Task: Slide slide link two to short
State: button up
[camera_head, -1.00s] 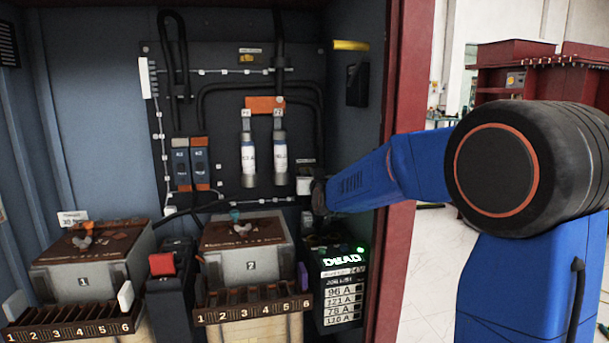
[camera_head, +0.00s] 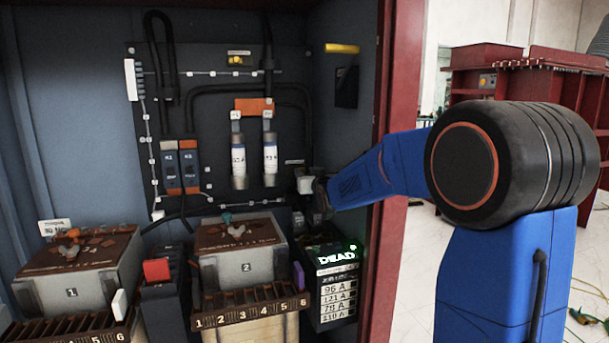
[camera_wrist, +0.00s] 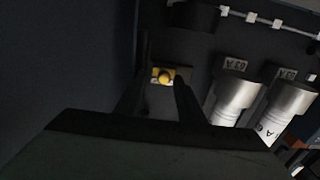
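No part is legibly marked as slide link two. Two upright blue-and-orange modules, the left one (camera_head: 169,167) and the right one (camera_head: 190,166), stand on the dark back panel (camera_head: 215,110) in the head view. Box 2 (camera_head: 245,268) has a numbered strip (camera_head: 250,314) along its front, with a purple tab (camera_head: 299,276) at its right end. My gripper (camera_head: 318,196) is a small dark shape at the cabinet's right side, right of these parts. In the wrist view its two dark fingers (camera_wrist: 162,78) stand apart with nothing held; a yellow fitting shows between them, on the panel behind.
Box 1 (camera_head: 75,268) stands left, with a white tab (camera_head: 120,304). A red-topped block (camera_head: 157,270) is between the boxes. A black unit reading DEAD (camera_head: 335,285) stands right. Two silver fuses (camera_head: 254,155) hang mid-panel. The red cabinet post (camera_head: 395,80) borders my arm.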

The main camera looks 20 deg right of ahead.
jog(key=s, duration=1.2)
dwell(0.6)
